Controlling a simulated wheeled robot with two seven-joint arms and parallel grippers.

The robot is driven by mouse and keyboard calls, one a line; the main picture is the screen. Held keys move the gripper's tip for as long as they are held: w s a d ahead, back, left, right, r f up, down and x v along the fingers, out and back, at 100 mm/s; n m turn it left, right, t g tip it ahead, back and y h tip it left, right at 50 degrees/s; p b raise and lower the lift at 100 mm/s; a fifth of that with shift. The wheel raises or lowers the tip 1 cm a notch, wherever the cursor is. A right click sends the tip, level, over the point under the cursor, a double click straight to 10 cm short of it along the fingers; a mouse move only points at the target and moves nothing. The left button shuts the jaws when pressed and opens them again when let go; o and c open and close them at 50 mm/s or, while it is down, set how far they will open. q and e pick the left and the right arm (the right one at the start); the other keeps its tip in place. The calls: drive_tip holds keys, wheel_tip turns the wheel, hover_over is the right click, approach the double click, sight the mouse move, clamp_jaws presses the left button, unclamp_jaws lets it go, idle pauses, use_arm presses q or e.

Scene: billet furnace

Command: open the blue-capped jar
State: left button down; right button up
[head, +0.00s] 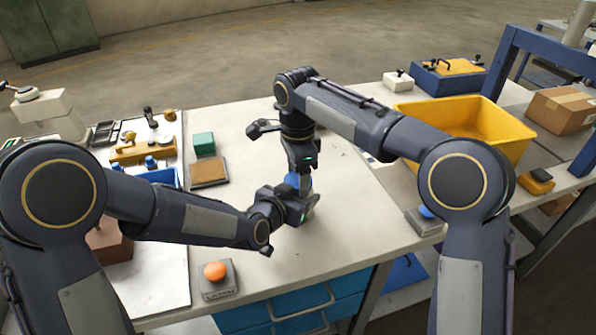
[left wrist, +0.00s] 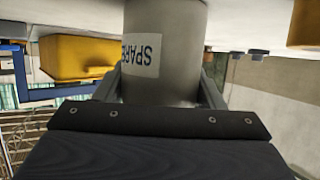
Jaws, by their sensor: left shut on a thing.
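The jar (left wrist: 183,50) is a grey cylinder with a white label reading "SPARE", upside down in the left wrist view. Its blue cap (head: 291,179) shows in part in the head view, low over the white table. My left gripper (head: 298,204) reaches in from the left and is shut on the jar's body, with a finger on each side in the left wrist view. My right gripper (head: 301,170) points down from above, right at the blue cap. Its fingers are mostly hidden, so I cannot tell whether they grip the cap.
A yellow bin (head: 465,125) stands at the right of the white table (head: 345,215). An orange button on a grey base (head: 216,273) sits near the front edge. A green block (head: 204,144) and a brown-topped block (head: 209,172) lie left of the grippers. Table right of the jar is clear.

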drive_tip(key=c, duration=0.7)
drive_tip(key=n, duration=0.4)
drive_tip(key=shift+n, duration=0.4)
drive_tip(key=n, duration=1.2)
drive_tip(key=o, duration=1.1)
drive_tip(key=shift+c, duration=0.2)
drive_tip(key=shift+r, duration=0.1)
